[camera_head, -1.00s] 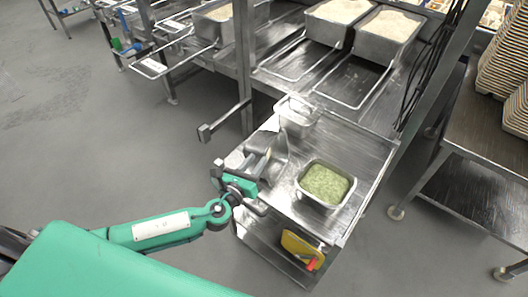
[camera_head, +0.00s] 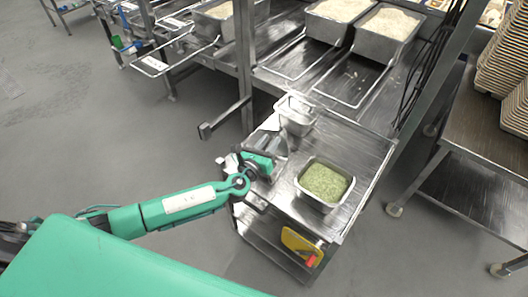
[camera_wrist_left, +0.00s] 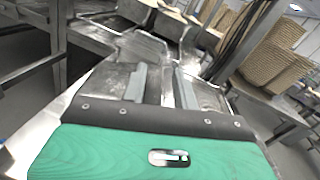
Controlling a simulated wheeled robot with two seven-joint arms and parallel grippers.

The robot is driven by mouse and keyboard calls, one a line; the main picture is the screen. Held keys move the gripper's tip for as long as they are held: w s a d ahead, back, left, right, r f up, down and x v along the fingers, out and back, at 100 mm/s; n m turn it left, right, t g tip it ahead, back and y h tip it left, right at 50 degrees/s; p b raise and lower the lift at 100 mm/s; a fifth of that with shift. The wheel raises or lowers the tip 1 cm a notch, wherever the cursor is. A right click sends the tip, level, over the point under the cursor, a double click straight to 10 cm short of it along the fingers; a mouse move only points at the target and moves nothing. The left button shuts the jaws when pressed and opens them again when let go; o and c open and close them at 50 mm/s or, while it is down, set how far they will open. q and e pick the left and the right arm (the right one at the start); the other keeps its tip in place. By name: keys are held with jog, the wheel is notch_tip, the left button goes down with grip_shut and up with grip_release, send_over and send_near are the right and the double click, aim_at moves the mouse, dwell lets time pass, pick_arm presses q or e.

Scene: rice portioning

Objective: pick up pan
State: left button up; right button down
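A steel pan with green contents (camera_head: 325,183) stands on the steel cart top (camera_head: 345,143). A smaller steel pan (camera_head: 296,116) stands at the cart's back left corner. A shiny metal piece (camera_head: 271,140) lies just behind my left gripper; my gripper hides part of it, so its full shape is unclear. My left gripper (camera_head: 268,155) is over the cart's left edge, left of the green-filled pan. In the left wrist view its two grey fingers (camera_wrist_left: 160,86) are apart, with metal surfaces beyond them. I cannot tell whether they touch anything. My right gripper is not in view.
A steel shelf behind holds pans of pale grain (camera_head: 388,32) and bare wire rails (camera_head: 345,85). A metal post (camera_head: 243,65) with a bar (camera_head: 225,119) stands left of the cart. Stacked trays (camera_head: 505,75) are at right. A yellow item (camera_head: 301,246) is on the cart's lower level.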

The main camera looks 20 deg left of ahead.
pick_arm(q)
grip_shut()
jog(key=shift+f, duration=0.1)
dwell(1.1)
